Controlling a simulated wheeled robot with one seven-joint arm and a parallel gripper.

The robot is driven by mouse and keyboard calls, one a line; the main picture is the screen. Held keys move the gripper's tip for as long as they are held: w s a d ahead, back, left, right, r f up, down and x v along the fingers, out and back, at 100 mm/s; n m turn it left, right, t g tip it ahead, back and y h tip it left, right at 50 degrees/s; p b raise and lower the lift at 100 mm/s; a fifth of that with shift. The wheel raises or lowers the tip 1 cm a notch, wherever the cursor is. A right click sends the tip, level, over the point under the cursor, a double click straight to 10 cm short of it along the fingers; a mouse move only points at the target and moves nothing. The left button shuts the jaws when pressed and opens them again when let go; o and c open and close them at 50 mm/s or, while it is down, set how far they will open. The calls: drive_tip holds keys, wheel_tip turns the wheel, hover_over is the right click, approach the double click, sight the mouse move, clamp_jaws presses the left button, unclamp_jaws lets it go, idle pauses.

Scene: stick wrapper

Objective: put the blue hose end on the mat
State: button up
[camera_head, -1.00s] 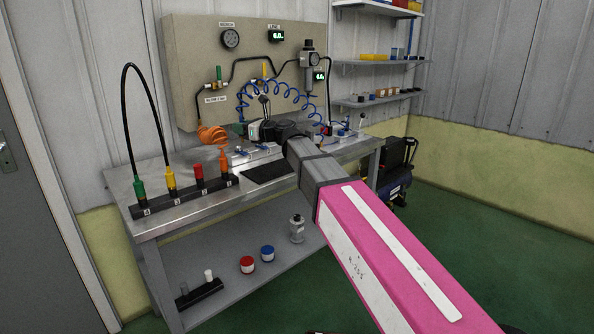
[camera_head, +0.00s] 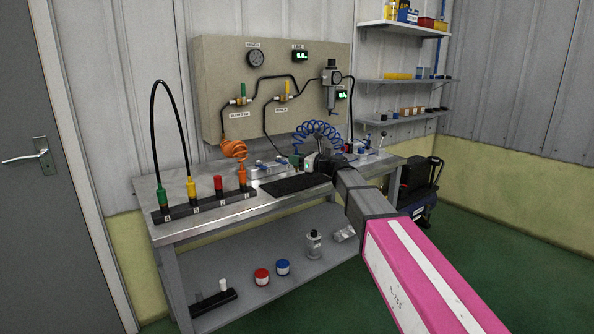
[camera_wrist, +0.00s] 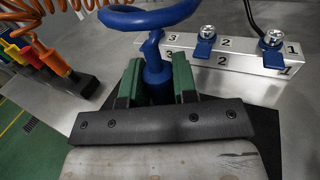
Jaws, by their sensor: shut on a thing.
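My gripper (camera_head: 312,163) is shut on the blue hose end (camera_wrist: 157,72), whose blue body shows between the green fingers in the wrist view. A blue coiled hose (camera_head: 318,132) arches up from it. The dark mat (camera_head: 288,187) lies flat on the bench; my gripper is over or just behind its right end. In the wrist view a dark surface that looks like the mat (camera_wrist: 266,130) shows right of and beneath my gripper. Whether the hose end touches the mat cannot be told.
A silver numbered block (camera_wrist: 238,50) with blue fittings stands behind my gripper. A black rack (camera_head: 205,207) with coloured hose ends stands at the bench's left. An orange coil (camera_head: 233,149) hangs from the panel (camera_head: 215,80). The bench (camera_head: 235,213) is clear before the mat.

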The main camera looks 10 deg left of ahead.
sight(297, 168)
drive_tip(key=shift+w+d+f, duration=0.1)
drive_tip(key=shift+f, duration=1.95)
drive_tip(key=shift+f, duration=0.15)
drive_tip(key=o, duration=0.9)
